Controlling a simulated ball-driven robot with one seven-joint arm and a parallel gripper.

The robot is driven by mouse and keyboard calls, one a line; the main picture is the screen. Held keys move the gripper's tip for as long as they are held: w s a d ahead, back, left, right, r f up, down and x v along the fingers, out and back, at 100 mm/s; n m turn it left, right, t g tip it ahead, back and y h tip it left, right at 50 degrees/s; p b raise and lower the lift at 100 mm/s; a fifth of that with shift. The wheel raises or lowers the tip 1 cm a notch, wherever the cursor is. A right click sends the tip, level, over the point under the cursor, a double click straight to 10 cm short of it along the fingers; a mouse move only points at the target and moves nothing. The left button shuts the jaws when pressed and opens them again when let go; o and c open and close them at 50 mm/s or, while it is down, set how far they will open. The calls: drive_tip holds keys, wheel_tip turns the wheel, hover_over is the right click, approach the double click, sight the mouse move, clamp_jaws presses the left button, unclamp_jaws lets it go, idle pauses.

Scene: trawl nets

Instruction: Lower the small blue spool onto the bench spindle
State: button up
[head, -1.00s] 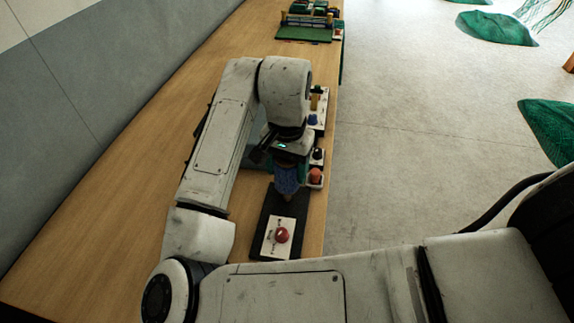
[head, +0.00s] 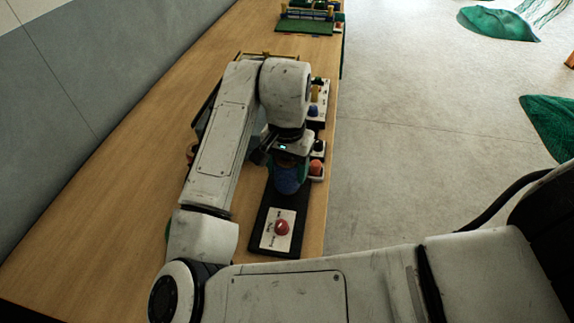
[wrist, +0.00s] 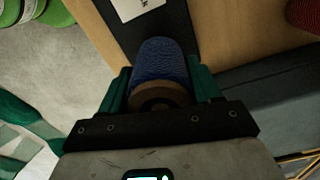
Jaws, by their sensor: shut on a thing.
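The small blue spool (head: 289,179) is in my gripper (head: 290,163), over the far part of a black base board (head: 263,212). In the wrist view the spool (wrist: 160,61) has a blue wound body and a brown end with a dark centre, between the green fingers of my gripper (wrist: 160,88). My gripper is shut on it. The bench spindle does not show; the spool and gripper cover that part of the board. I cannot tell whether the spool touches the spindle or board.
A red button (head: 282,227) on a white plate sits on the board's near end. An orange knob (head: 316,168) and a blue knob (head: 313,111) stand along the bench's right edge. A green-matted device (head: 304,26) is at the far end. The wooden bench (head: 110,215) is clear at left.

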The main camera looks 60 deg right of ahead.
drive_tip(key=shift+f+b, duration=0.3)
drive_tip(key=shift+f, duration=0.3)
drive_tip(key=o, duration=1.2)
wheel_tip(320, 180, up, 11)
drive_tip(key=shift+f+p, duration=0.1)
drive_tip(key=shift+p, duration=0.5)
